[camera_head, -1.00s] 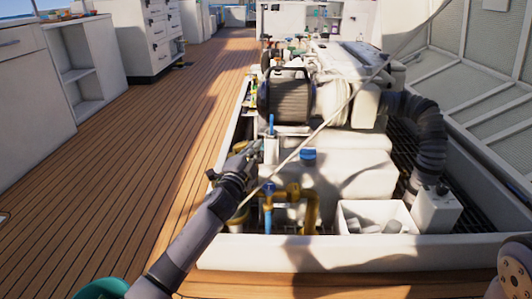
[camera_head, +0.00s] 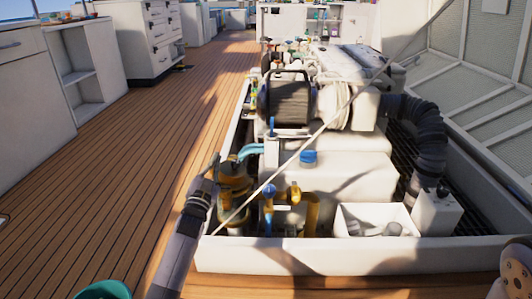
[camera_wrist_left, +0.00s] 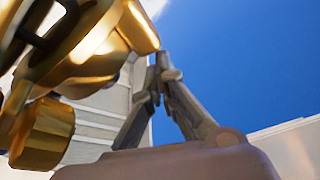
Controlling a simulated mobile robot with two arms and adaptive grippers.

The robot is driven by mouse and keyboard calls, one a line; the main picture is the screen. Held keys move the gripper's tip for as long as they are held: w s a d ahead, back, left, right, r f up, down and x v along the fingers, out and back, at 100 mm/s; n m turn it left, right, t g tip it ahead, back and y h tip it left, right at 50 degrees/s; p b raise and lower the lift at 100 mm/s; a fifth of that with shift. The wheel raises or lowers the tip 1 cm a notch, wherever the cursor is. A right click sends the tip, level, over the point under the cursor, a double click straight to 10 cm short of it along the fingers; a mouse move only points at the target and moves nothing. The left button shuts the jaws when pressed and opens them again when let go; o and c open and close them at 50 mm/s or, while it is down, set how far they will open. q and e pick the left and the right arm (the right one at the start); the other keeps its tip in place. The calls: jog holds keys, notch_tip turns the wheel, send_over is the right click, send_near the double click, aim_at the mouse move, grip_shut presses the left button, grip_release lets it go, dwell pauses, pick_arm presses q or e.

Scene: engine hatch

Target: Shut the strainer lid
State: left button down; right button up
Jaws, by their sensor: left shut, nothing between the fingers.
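The brass strainer (camera_head: 234,190) stands at the left front corner of the engine hatch. Its brass parts also fill the left of the left wrist view (camera_wrist_left: 45,130), very close. I cannot tell how far open the lid is; the top is small and blurred in the head view. My left gripper (camera_head: 214,164) is shut and empty, just left of the strainer's top, over the hatch's left edge. In the left wrist view its fingertips (camera_wrist_left: 162,62) meet and point up, apart from the brass. My right gripper is not in view.
The white hatch rim (camera_head: 300,256) runs along the front. A blue-handled valve (camera_head: 269,192) and yellow pipes (camera_head: 312,210) stand right of the strainer. A white open bin (camera_head: 350,232) sits farther right. A rope crosses above. The wooden deck (camera_head: 120,160) at left is clear.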

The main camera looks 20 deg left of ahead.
pick_arm(q)
jog(key=shift+s+a+f+n+y, duration=0.1)
jog(key=shift+a+f+n+y, duration=0.35)
jog(key=shift+n, duration=0.55)
jog(key=shift+s+a+f+n+y, duration=0.15)
jog(key=shift+f+n+y, duration=0.3)
jog(key=shift+n, duration=0.55)
jog(key=shift+a+f+n+y, duration=0.4)
jog(key=shift+f+n, duration=0.15)
jog(key=shift+n, duration=0.45)
